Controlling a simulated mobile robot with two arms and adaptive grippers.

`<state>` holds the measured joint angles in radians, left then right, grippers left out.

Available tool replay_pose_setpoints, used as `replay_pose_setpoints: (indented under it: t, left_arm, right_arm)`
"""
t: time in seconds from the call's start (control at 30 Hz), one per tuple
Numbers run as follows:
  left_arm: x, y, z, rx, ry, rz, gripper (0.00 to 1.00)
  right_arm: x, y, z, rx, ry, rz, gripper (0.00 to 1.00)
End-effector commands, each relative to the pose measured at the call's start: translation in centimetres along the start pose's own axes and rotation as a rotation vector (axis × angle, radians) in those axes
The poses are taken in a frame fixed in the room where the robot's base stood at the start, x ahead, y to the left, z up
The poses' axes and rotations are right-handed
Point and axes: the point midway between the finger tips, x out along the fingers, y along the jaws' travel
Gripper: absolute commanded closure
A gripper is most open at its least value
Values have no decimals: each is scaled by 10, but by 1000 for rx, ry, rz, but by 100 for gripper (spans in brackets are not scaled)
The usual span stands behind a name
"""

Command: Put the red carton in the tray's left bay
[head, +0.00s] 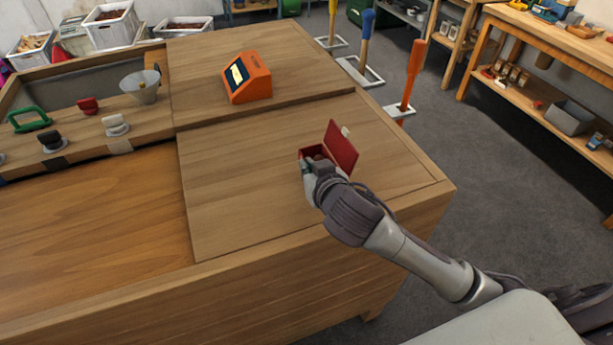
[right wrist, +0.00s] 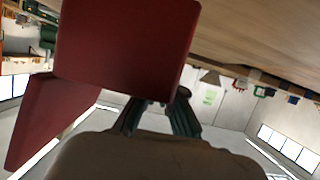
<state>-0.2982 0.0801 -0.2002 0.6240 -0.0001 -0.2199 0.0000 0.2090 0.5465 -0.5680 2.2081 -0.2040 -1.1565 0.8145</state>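The red carton (head: 341,147) is at the right part of the wooden bench top, its lid standing open on the right. My right gripper (head: 309,170) is at its near side and covers part of it. In the right wrist view the carton (right wrist: 125,45) is large and close, with its lid hanging at lower left. The gripper's two dark fingers (right wrist: 160,116) run up behind the carton, which hides their tips. I cannot tell whether they are closed on it, or whether it is off the bench. My left gripper is not in view. I cannot make out a divided tray.
An orange device with a screen (head: 247,78) stands on the raised bench section (head: 200,62). A funnel (head: 140,86), stoppers and a green handle (head: 30,119) line the left ledge. The bench top (head: 225,185) left of the carton is clear.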

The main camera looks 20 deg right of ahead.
Motion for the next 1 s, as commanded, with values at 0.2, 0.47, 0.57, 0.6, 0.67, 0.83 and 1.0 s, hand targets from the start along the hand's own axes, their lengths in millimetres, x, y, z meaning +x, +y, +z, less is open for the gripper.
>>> replay_pose_setpoints:
  t: [0.2,0.47,0.57,0.6,0.67,0.83,1.0]
  left_arm:
    - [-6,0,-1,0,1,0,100]
    - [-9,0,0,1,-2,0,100]
    - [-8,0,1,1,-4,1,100]
    - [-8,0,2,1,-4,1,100]
    - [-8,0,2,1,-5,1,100]
    - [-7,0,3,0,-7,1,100]
    - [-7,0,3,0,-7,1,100]
  right_arm:
    - [10,-4,16,-4,-2,3,100]
    - [19,-4,38,-1,3,0,100]
    - [19,-4,38,-1,3,0,100]
    - [19,-4,38,-1,3,0,100]
    - [19,-4,38,-1,3,0,100]
    - [20,-4,41,0,1,0,86]
    - [20,-4,41,-1,1,0,69]
